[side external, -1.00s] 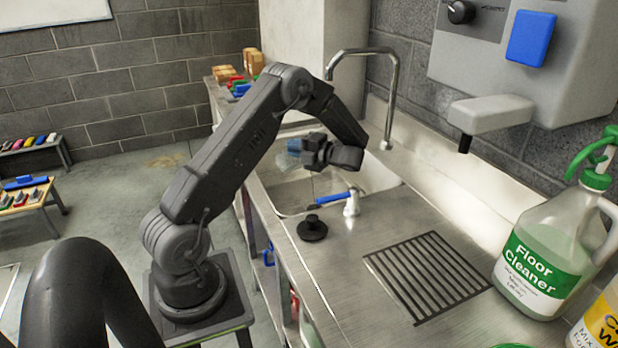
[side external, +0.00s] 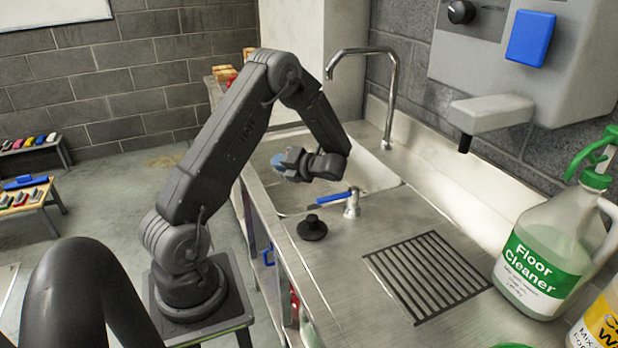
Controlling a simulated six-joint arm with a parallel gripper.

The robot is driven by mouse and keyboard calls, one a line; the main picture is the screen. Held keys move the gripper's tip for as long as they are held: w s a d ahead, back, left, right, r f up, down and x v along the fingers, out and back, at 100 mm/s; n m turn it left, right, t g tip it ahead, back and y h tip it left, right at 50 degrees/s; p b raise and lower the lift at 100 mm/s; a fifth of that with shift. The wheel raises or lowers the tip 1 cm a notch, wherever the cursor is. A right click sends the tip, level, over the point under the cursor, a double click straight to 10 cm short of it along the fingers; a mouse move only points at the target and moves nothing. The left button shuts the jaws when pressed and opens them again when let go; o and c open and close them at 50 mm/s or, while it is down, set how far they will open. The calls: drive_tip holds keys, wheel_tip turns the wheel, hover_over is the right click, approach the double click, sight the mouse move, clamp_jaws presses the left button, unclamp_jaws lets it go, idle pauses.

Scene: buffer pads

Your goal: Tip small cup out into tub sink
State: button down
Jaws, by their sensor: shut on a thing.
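The tub sink (side external: 370,172) is a steel basin set into the counter at the middle of the view. My gripper (side external: 290,161) is over the left part of the basin. It is shut on a small bluish, see-through cup (side external: 279,160), which shows only in part behind the fingers. I cannot tell the cup's exact tilt or whether anything is in it.
A tall curved faucet (side external: 390,90) stands behind the sink. A blue-handled valve (side external: 351,203) and a black stopper (side external: 312,228) are at the sink's near edge. A drain grate (side external: 428,275) and a Floor Cleaner jug (side external: 545,255) are nearer on the right.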

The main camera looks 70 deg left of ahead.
drive_tip(key=shift+s+n+t, duration=0.4)
drive_tip(key=shift+n+t, duration=0.1)
drive_tip(key=shift+n, duration=0.2)
drive_tip(key=s+f+n+t, duration=0.1)
drive_tip(key=s+d+f+n+t, duration=0.1)
drive_tip(key=s+n, duration=0.1)
drive_tip(key=shift+s+n+t, duration=0.25)
drive_tip(key=shift+n+t, duration=0.05)
drive_tip(key=shift+s+d+f+n+t+b, duration=0.1)
drive_tip(key=shift+s+f+n+t, duration=0.3)
drive_tip(key=shift+f, duration=0.25)
drive_tip(key=shift+s+d+f+n+t+b, duration=0.15)
drive_tip(key=shift+s+f+n+t, duration=0.1)
drive_tip(key=shift+f+n, duration=0.35)
drive_tip(key=shift+s+d+f+n+t+b, duration=0.1)
drive_tip(key=shift+s+f+n+t, duration=0.25)
drive_tip(key=shift+f, duration=0.3)
